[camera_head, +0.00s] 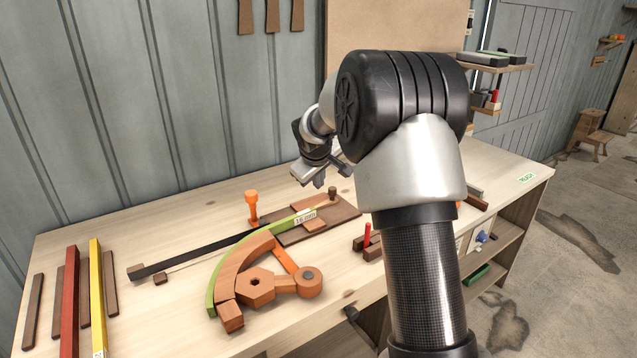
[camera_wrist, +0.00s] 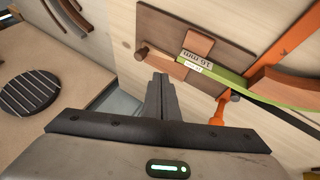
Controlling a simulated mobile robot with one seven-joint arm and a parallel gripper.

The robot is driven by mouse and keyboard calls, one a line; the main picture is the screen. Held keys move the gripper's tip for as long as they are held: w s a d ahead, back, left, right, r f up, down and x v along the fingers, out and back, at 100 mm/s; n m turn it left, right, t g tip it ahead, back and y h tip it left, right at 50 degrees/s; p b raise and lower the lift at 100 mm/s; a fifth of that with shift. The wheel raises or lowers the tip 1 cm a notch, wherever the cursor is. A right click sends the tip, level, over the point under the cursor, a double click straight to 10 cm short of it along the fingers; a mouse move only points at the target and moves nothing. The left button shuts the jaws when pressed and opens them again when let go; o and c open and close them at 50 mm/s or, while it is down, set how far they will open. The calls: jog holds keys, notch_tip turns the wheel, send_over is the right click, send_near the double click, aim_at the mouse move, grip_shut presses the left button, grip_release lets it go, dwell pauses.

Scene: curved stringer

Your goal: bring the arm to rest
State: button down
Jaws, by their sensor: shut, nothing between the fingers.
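My gripper (camera_head: 317,173) hangs above the back part of the wooden workbench (camera_head: 180,215), left of my arm. In the wrist view its fingers (camera_wrist: 159,90) are together with nothing between them. Below and beyond the fingers is a dark brown board (camera_wrist: 150,25) with a peg and a wooden block on it. A green strip (camera_wrist: 235,82) with a "16 mm" label has its end at that block. In the head view the green strip (camera_head: 212,290) curves along the outside of an orange-brown wooden form (camera_head: 240,272). The gripper appears apart from these things.
An orange clamp-like piece (camera_head: 252,207) stands behind the form. A red bar (camera_head: 70,300) and a yellow bar (camera_head: 97,295) lie at the left of the bench. A small shelf (camera_head: 490,66) is on the wall at the right. Floor (camera_head: 560,260) is open to the right.

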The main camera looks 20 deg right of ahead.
jog(key=s+a+r+m, duration=0.1)
jog(key=s+a+r, duration=0.1)
jog(key=s+r, duration=0.6)
jog(key=s+a+r+m, duration=0.15)
jog(key=s+r, duration=0.25)
jog(key=s, duration=0.8)
jog(key=s+a+f+m+g+y, duration=0.1)
jog(key=s+a, duration=0.1)
jog(key=s, duration=1)
jog(key=s+a+f+m+y, duration=0.1)
jog(key=s+a+m, duration=0.15)
jog(key=s, duration=0.95)
notch_tip(320, 180, up, 14)
jog(key=p, duration=1.4)
jog(key=shift+w+n+p, duration=0.25)
jog(key=shift+n+p, duration=0.05)
jog(key=shift+p, duration=0.05)
